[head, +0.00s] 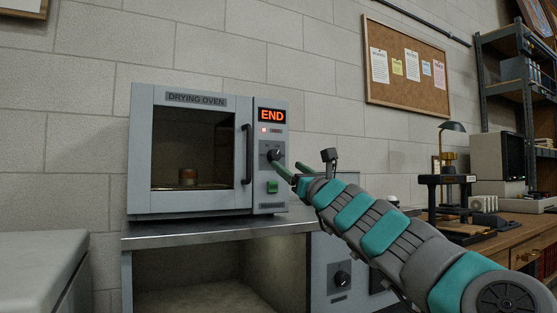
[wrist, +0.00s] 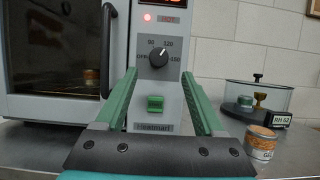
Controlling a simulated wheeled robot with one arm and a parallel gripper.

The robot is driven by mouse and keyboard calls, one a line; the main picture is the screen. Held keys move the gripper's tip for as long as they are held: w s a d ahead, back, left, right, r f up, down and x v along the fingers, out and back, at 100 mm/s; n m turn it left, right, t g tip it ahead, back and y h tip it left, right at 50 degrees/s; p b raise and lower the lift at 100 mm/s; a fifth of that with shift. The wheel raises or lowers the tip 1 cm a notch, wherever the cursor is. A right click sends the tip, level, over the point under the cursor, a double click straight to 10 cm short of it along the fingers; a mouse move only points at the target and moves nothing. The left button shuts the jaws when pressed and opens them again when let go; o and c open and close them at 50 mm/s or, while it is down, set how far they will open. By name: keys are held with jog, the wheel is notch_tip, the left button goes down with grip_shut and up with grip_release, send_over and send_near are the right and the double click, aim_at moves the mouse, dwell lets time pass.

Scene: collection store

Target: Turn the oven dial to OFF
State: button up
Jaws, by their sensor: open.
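The drying oven (head: 140,150) stands on a metal bench with its door closed. My gripper (head: 281,169) is open at the panel. In the wrist view its green fingers (wrist: 159,75) spread either side of and below the dial, with nothing between them; contact cannot be told.
A green switch (wrist: 155,103) sits below the dial. The display (head: 271,115) reads END, with a red light under it. The door handle (head: 247,154) is left of the panel. A glass container (wrist: 258,98) and a small tin (wrist: 262,142) stand to the right.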

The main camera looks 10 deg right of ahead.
aim_at(276, 157)
jog(key=shift+p+x, duration=1.25)
jog(key=shift+x, duration=1.95)
jog(key=shift+a, duration=0.1)
grip_shut()
